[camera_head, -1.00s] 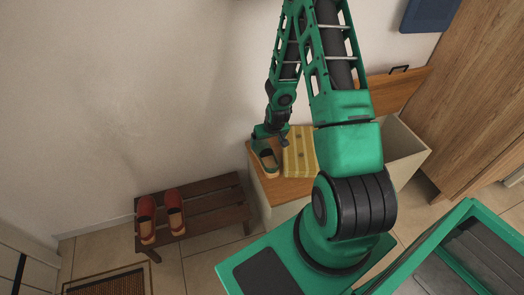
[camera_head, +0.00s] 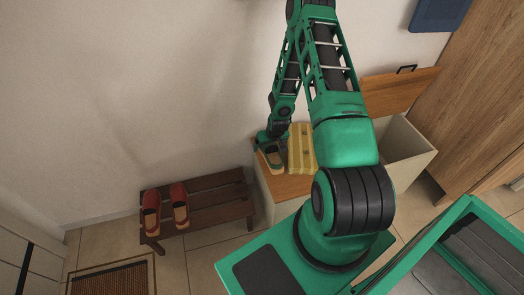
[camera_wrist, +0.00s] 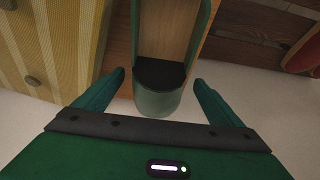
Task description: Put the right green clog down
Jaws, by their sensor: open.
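The green clog (camera_head: 273,160), with a pale wooden insole, is at the left end of the wooden bench top (camera_head: 287,190), left of a yellow striped box or cushion (camera_head: 302,150). In the wrist view the clog (camera_wrist: 158,104) shows its rounded green end between my fingers, with a dark patch inside. My gripper (camera_wrist: 160,82) is open, one finger on each side of that end, with a visible gap on both sides. In the head view my gripper (camera_head: 268,143) is at the wall-side end of the clog. The clog's underside is hidden.
A dark slatted bench (camera_head: 215,205) stands to the left with a pair of red clogs (camera_head: 165,208) on it. An open bin with a raised wooden lid (camera_head: 400,88) is at right. The wall (camera_head: 130,90) is close behind my gripper.

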